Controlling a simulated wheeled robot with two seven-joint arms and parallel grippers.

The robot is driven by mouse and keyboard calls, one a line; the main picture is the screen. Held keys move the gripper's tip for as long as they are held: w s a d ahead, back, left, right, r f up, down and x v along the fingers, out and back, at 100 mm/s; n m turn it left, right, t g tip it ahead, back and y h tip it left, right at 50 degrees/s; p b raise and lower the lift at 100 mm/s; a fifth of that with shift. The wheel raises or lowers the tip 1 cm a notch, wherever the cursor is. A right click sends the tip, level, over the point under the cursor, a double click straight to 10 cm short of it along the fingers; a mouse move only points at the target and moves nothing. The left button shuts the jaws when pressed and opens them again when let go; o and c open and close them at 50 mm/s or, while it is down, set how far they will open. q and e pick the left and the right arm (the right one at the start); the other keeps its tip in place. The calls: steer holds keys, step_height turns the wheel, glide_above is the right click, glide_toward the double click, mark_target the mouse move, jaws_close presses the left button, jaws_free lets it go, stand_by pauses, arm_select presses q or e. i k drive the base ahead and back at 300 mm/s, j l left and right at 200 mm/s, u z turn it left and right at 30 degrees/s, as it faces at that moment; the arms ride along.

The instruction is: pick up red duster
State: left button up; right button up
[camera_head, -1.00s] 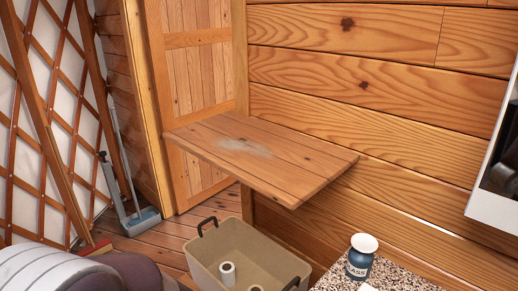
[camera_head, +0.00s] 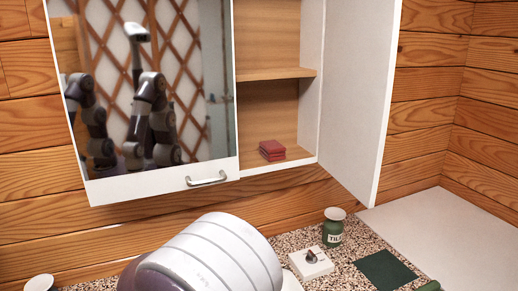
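The red duster (camera_head: 272,151) looks like a small folded red cloth. It lies on the bottom board of the open right-hand compartment of the wall cabinet (camera_head: 310,110), near the compartment's front edge and clear of the side wall. Neither of my grippers shows directly in the head view. A white and purple link of my own arm fills the lower middle, below the cabinet. The mirror reflects my arms, but the state of the grippers cannot be read there.
The mirror door (camera_head: 150,90) covers the cabinet's left part; the white right door (camera_head: 358,95) stands open. Below, the speckled counter (camera_head: 345,262) holds a green jar (camera_head: 333,232), a white block (camera_head: 311,263) with a small dark thing on it, and a dark green cloth (camera_head: 385,272).

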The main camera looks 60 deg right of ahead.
mark_target(273, 151)
steer(key=l+z, duration=0.1)
steer(key=z, duration=1.85)
